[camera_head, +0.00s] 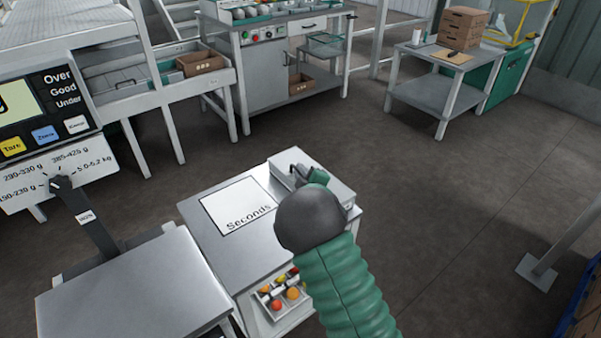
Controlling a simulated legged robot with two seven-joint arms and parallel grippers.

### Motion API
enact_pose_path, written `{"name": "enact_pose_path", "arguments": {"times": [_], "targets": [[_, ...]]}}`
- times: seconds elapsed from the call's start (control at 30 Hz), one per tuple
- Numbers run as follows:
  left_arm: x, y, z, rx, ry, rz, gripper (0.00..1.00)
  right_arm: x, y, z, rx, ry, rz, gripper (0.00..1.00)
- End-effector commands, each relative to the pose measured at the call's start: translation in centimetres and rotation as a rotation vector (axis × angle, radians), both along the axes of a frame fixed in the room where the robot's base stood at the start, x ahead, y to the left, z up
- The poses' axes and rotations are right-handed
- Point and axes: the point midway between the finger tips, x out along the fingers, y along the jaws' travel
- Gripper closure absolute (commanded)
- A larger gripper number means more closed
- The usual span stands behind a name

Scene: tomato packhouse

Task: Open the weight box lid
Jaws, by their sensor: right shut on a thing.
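The weight box (338,190) is a grey metal box at the back right of a metal table (225,250). Its lid lies flat on top as far as I can see. My right arm comes up from the bottom in a green ribbed sleeve with a dark rounded joint. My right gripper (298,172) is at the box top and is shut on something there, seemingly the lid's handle. The fingertips are small, and the joint hides part of the box and the grip. My left gripper is not in view.
A white sheet marked "Seconds" (235,205) lies left of the box. A small bin with tomatoes (283,298) is at the table's front. A scale display (40,105) and metal platform (135,290) stand at left.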

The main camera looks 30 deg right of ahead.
Motion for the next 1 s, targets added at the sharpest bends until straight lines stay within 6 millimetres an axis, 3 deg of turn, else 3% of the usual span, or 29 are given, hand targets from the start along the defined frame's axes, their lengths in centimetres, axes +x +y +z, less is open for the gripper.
{"name": "enact_pose_path", "arguments": {"times": [0.67,0.87,1.0], "targets": [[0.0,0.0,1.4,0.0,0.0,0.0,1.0,-0.1,-0.2,0.5,0.065,0.013,0.0,1.0],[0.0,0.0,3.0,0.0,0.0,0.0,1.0,-0.1,-0.7,1.5,0.128,0.015,-0.002,1.0],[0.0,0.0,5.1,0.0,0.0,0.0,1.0,-0.1,-1.3,2.7,0.214,0.02,-0.003,1.0]]}}
